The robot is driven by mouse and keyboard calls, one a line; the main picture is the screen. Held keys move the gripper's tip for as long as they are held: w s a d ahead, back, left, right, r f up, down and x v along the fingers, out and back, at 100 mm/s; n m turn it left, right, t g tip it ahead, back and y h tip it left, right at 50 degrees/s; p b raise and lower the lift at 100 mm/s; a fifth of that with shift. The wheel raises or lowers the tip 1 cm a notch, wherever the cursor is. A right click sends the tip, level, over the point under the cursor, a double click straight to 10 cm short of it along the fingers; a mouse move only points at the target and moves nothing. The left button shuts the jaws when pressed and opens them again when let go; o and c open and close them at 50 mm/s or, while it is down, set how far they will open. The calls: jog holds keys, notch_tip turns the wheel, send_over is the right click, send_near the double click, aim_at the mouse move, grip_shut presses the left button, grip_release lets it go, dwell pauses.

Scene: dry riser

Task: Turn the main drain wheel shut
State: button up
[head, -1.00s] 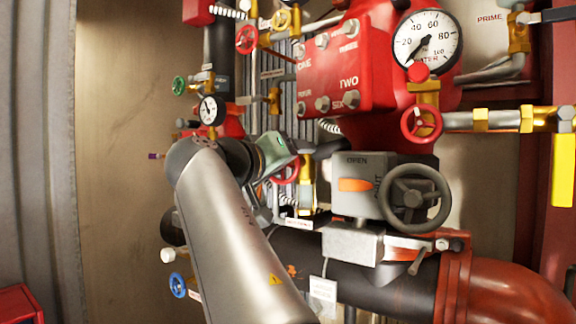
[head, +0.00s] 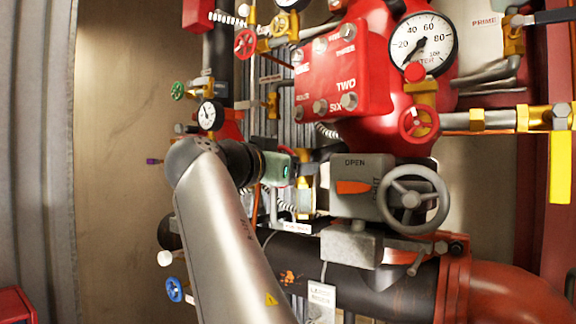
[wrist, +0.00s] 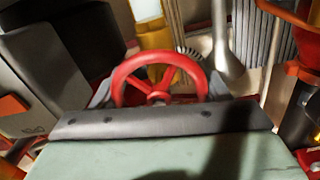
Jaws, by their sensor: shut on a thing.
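A red handwheel (wrist: 158,97) with spokes sits between the two grey fingers of my gripper (wrist: 160,88) in the wrist view, one finger at each side of its rim. My gripper is shut on this wheel, which I take for the main drain wheel. In the head view my gripper (head: 306,164) points right, at the brass valve (head: 306,190) left of the grey gearbox. The wheel is mostly hidden there behind my gripper. The valve's lower body shows below my fingers.
The grey gearbox (head: 350,188) with its grey handwheel (head: 411,199) stands close on the right. A red riser body with a large gauge (head: 424,43) is above. A thick black pipe (head: 390,290) runs below.

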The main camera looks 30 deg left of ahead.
jog(key=shift+f, duration=0.1)
dwell(0.3)
jog(key=o, duration=1)
jog(key=s+b, duration=0.1)
jog(key=s, duration=0.7)
jog(key=s+b, duration=0.2)
jog(key=s, duration=0.7)
jog(key=shift+s+a, duration=0.2)
jog(key=shift+s, duration=0.05)
